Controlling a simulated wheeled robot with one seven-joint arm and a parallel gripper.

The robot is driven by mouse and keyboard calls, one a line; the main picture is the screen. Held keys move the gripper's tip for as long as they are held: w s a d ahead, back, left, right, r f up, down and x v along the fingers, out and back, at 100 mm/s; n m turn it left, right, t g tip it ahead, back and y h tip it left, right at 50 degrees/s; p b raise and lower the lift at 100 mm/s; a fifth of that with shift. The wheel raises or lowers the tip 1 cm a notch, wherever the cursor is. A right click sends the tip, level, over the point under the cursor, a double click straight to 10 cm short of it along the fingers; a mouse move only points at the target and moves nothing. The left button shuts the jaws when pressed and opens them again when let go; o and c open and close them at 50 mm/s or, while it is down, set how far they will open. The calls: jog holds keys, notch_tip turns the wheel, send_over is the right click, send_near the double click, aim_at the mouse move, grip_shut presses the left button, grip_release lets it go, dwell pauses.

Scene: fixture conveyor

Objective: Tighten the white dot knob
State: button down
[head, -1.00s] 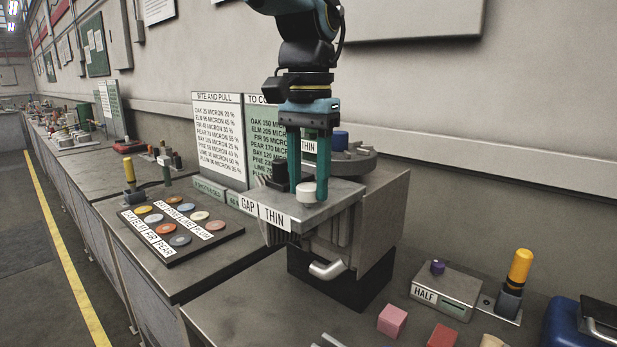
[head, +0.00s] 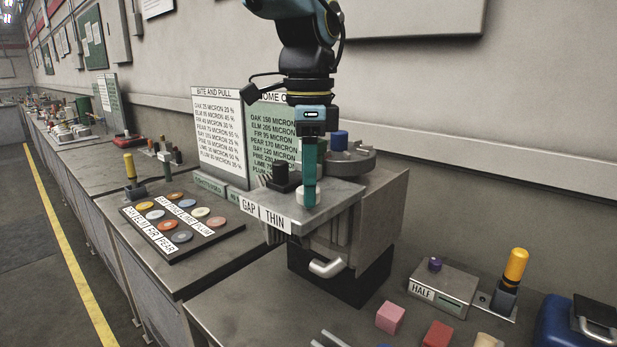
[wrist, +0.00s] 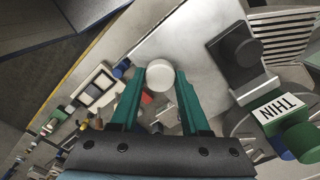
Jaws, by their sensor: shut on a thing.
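The white knob (head: 299,198) stands on the grey top of a machine (head: 345,187), behind its GAP and THIN labels. My gripper (head: 310,197) points straight down over it. In the wrist view the round white top of the knob (wrist: 159,74) sits between the two green fingers (wrist: 159,88), which are shut on it. In the head view the near finger hides part of the knob. I cannot make out a dot on it.
A black knob (head: 281,176) stands close by on the same top. A blue knob (head: 339,140) on a grey disc is behind. Two text boards (head: 217,130) stand at the back left. Coloured blocks (head: 390,317) and a HALF box (head: 446,287) lie at the front right.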

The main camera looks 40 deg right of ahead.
jog(key=m+p, duration=0.1)
jog(key=m, duration=0.4)
jog(key=shift+m+p, duration=0.3)
dwell(0.4)
jog(key=shift+c, duration=1.9)
grip_release()
jog(key=shift+r, duration=0.1)
notch_tip(320, 180, up, 11)
jog(key=b, duration=0.2)
jog(key=shift+f, duration=0.2)
